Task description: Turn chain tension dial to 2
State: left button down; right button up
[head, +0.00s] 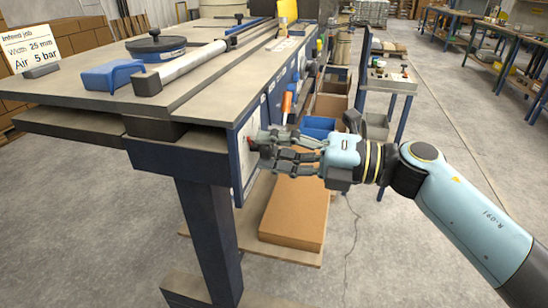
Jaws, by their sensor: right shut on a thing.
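My right gripper (272,147) reaches in from the right to the blue-edged side panel (244,166) of the laminating machine (150,88). Its fingers are shut on a small dark dial at that panel; the fingers cover most of the dial, with a small reddish bit showing beside them. The dial's marks and pointer cannot be read. My left gripper is not in view.
A job sign (28,50) stands on the machine's top at left. An orange-handled tool (287,104) and a blue bin (318,127) are just beyond my right gripper. A cardboard box (296,215) lies below. The floor at right is mostly clear.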

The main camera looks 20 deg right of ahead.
jog(key=shift+f+n+b, duration=0.15)
jog(key=shift+n+b, duration=0.45)
jog(key=shift+n, duration=0.3)
jog(key=o, duration=1.1)
jog(key=shift+o, duration=0.4)
jog(key=shift+s+d, duration=0.1)
jog(key=v, duration=1.1)
jog(key=shift+s+d, duration=0.25)
jog(key=shift+d, duration=0.05)
